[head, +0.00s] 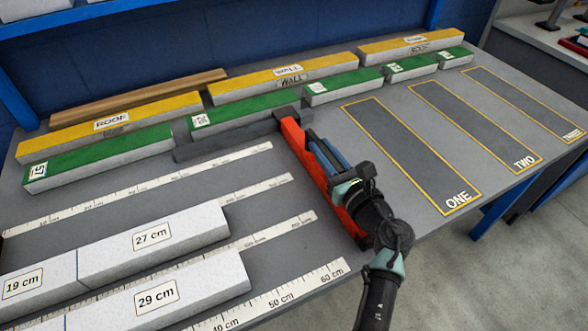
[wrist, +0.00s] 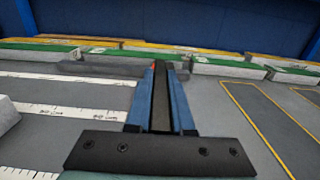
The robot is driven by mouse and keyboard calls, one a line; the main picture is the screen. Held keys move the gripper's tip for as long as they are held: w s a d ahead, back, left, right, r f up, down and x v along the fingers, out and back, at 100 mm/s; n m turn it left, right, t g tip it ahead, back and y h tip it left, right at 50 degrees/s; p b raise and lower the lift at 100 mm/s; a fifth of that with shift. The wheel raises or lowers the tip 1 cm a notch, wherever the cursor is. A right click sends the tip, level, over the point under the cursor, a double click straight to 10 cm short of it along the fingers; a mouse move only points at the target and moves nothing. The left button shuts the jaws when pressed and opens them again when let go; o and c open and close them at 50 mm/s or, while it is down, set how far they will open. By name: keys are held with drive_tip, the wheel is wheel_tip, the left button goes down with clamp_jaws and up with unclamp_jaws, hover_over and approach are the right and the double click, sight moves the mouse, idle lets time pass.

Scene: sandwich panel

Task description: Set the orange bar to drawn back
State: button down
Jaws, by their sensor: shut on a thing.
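The orange bar (head: 303,163) lies on the grey table, running from the right end of a dark grey rail (head: 225,140) toward the front edge. My gripper (head: 312,143) lies along the bar's right side, its blue fingers pointing to the bar's far end. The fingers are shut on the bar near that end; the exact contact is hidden. In the wrist view my gripper (wrist: 165,70) shows two blue fingers close together with a dark strip between them. Only a small orange spot of the bar (wrist: 153,66) shows there.
White scale strips and white blocks marked 19, 27 and 29 cm (head: 152,236) lie left of the bar. Green blocks (head: 95,158) and yellow ROOF and WALL blocks (head: 285,78) line the back. Outlined empty slots ONE (head: 410,155) and TWO (head: 475,125) are at right.

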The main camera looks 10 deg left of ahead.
drive_tip(key=shift+w+d+f+b, duration=0.15)
drive_tip(key=shift+w+d+b, duration=0.3)
drive_tip(key=shift+d, duration=0.3)
drive_tip(key=shift+w+d+r, duration=0.1)
drive_tip(key=shift+d+r, duration=0.1)
drive_tip(key=c, duration=0.8)
unclamp_jaws()
drive_tip(key=shift+w+d, duration=0.1)
drive_tip(key=shift+w, duration=0.05)
drive_tip(key=p+v, duration=0.1)
drive_tip(key=v, duration=1.2)
